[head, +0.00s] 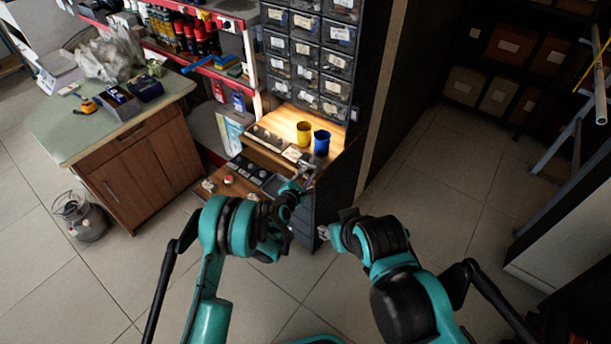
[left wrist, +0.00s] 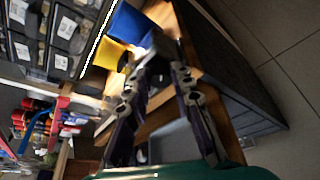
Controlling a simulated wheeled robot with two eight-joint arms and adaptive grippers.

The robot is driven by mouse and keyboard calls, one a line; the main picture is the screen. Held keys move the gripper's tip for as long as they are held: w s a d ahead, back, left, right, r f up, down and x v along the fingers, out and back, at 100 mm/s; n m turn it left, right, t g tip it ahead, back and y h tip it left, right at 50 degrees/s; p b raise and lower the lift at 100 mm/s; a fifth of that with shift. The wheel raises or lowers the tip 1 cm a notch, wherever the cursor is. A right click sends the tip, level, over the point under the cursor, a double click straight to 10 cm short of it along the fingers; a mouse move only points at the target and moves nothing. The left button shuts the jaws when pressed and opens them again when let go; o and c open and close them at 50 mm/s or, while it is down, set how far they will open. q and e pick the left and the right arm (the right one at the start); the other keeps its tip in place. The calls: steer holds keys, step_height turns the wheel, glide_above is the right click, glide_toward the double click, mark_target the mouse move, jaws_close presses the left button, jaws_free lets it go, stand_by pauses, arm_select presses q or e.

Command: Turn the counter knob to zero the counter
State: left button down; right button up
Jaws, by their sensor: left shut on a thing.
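My left gripper (head: 304,180) reaches to the right front end of the lit wooden bench. In the left wrist view its two fingers (left wrist: 160,66) come together on a small dark part, the counter knob as far as I can tell. The fingertips mostly hide it. A small dark grey body, likely the counter (head: 309,166), shows just beyond the left gripper, too small to read any digits. My right gripper (head: 326,232) is low, in front of the bench and apart from it. Its fingers are too small to judge.
A yellow cup (head: 304,133) and a blue cup (head: 321,142) stand on the bench (head: 268,155), close behind the left gripper. Drawer bins (head: 307,52) rise behind. A green-topped cabinet (head: 60,135) stands left. Open floor (head: 440,170) lies to the right.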

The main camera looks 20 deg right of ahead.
arm_select(q)
steer(key=m, duration=0.1)
steer(key=m+t, duration=0.1)
steer(key=shift+s+d+f+m+t, duration=0.1)
steer(key=shift+f+m+t, duration=0.05)
steer(key=shift+m+t, duration=0.15)
steer(key=shift+f+m+t, duration=0.15)
steer(key=shift+m+t, duration=0.65)
steer(key=shift+m, duration=0.8)
steer(key=c, duration=1.3)
jaws_free()
